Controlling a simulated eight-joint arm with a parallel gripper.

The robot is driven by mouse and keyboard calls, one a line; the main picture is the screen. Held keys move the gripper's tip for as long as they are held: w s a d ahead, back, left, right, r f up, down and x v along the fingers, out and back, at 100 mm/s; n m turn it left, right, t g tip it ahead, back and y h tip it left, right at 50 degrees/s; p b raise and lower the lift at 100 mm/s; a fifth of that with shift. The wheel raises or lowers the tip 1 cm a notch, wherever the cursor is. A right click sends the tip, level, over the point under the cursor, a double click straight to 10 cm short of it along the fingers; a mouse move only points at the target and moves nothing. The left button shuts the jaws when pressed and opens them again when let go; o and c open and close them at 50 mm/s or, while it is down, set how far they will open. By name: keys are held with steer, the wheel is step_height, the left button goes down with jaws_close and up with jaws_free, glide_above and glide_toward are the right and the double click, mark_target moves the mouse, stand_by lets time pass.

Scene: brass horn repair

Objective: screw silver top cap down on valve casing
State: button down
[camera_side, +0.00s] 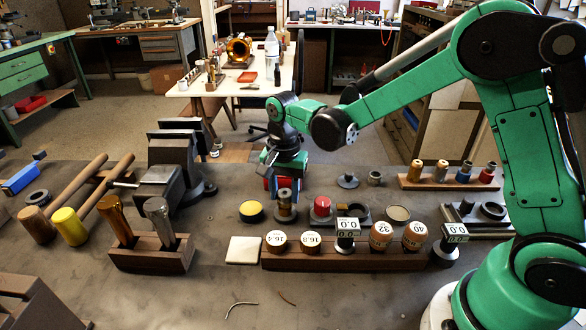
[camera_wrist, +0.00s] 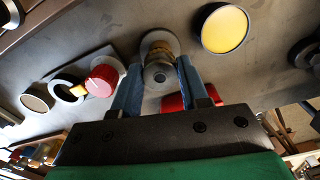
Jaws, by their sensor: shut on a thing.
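The valve casing (camera_side: 286,211), a short upright brass-and-silver cylinder, stands on the bench at the middle of the side view. A silver cap (camera_side: 285,193) appears at its top; I cannot tell whether it is fully seated. My gripper (camera_side: 277,182) is low, just behind the casing's top. In the wrist view my gripper (camera_wrist: 157,66) has its two blue-grey fingers on either side of the silver cap (camera_wrist: 160,74), shut on it. The brass casing (camera_wrist: 158,49) shows beyond it, on a pale round base. The threads are hidden.
A yellow-topped tin (camera_side: 251,211) stands close to the left, and a red-topped piece (camera_side: 321,206) close to the right. A wooden rack of gauges (camera_side: 340,256) lies in front. A vise (camera_side: 178,170) stands left. Bare bench lies at the front.

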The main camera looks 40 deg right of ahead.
steer(key=shift+m, duration=0.3)
steer(key=m, duration=0.4)
steer(key=shift+c, duration=1.1)
jaws_free()
